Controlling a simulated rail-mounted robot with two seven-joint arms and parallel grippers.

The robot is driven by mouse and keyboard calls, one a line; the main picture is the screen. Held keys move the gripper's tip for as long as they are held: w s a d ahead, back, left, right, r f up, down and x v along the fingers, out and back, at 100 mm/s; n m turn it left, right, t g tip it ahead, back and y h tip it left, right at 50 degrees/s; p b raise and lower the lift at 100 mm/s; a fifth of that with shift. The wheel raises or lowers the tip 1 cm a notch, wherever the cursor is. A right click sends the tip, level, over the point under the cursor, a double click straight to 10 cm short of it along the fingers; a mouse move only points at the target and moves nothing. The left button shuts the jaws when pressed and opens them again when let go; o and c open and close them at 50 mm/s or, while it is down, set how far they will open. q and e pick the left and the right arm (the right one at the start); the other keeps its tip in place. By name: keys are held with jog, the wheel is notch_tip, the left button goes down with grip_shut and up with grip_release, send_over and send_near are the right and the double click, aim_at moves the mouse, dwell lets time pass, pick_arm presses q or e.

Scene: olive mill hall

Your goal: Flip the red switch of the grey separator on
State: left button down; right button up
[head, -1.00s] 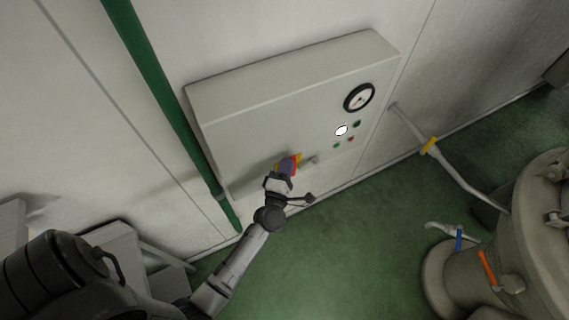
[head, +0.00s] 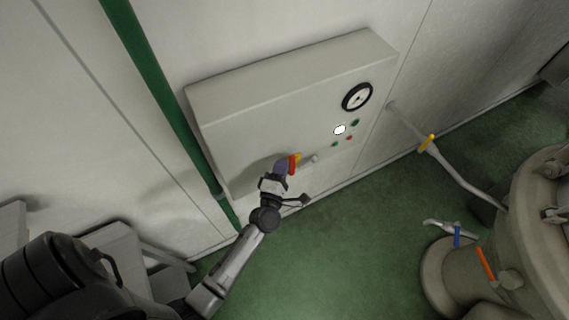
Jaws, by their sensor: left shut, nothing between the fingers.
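A red switch handle (head: 293,164) with a yellow part beside it sits low on the front of a pale grey wall cabinet (head: 270,105). My left gripper (head: 281,170) is shut, with its fingers at the left side of the red handle. Nothing shows between the fingers. The fingers partly cover the switch, and I cannot tell whether they touch it. The separator is not clearly named by any marking; a large grey-beige machine (head: 515,240) stands at the right. My right gripper is not in view.
The cabinet also carries a round gauge (head: 357,97), a white lit lamp (head: 340,130) and small green and red buttons. A green pipe (head: 165,100) runs down the wall at left. A pipe with a yellow lever (head: 426,143) is at right.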

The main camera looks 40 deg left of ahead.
pick_arm(q)
jog(key=s+a+r+v, duration=0.1)
jog(key=r+v, duration=0.1)
jog(key=v, duration=0.9)
jog(key=shift+s+f+p, duration=0.2)
jog(key=shift+s+p, duration=0.05)
jog(key=shift+p, duration=0.1)
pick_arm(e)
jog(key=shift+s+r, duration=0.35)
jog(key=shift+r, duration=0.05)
pick_arm(q)
jog(key=shift+a, duration=0.15)
jog(key=shift+m, duration=0.3)
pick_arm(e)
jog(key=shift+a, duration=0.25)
